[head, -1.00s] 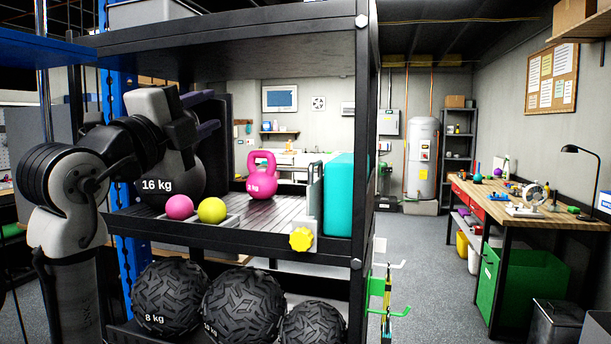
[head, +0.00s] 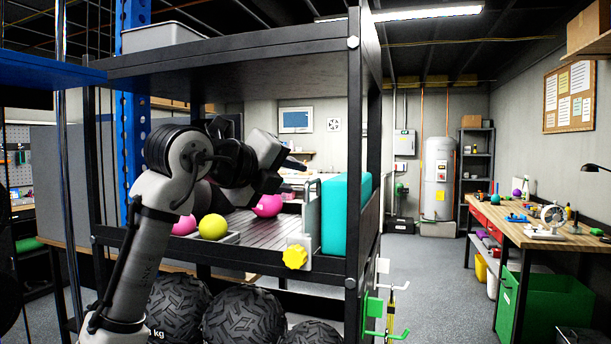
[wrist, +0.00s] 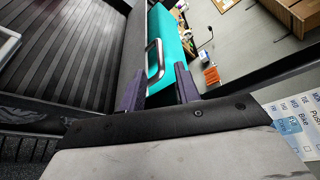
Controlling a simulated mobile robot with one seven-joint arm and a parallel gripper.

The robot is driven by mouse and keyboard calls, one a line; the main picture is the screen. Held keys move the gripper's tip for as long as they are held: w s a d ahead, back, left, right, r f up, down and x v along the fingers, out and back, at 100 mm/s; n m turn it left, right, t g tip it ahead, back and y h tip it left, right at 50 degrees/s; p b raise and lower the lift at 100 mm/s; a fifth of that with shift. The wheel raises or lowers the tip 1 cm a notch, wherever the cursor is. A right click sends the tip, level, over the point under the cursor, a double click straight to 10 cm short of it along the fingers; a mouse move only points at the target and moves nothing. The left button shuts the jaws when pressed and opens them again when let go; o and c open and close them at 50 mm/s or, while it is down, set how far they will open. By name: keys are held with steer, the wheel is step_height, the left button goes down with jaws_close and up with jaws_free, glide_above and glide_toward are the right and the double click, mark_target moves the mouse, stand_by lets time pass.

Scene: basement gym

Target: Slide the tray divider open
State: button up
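The divider (head: 312,215) is an upright grey panel with a metal bar handle, standing on the shelf tray against a teal block (head: 340,215). A yellow star knob (head: 295,257) sits at its front foot.
A pink ball (head: 184,225), a yellow-green ball (head: 213,227) and a pink kettlebell (head: 267,206) sit left of the divider. The ribbed shelf (head: 262,236) is bare between. A shelf board (head: 250,55) hangs above my arm. Black textured balls (head: 243,314) lie below.

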steer(key=p+x, duration=0.1)
steer(key=x, duration=0.4)
steer(key=shift+w+d+f, duration=0.1)
steer(key=shift+w+d, duration=0.05)
steer(key=shift+w, duration=0.15)
jaws_close()
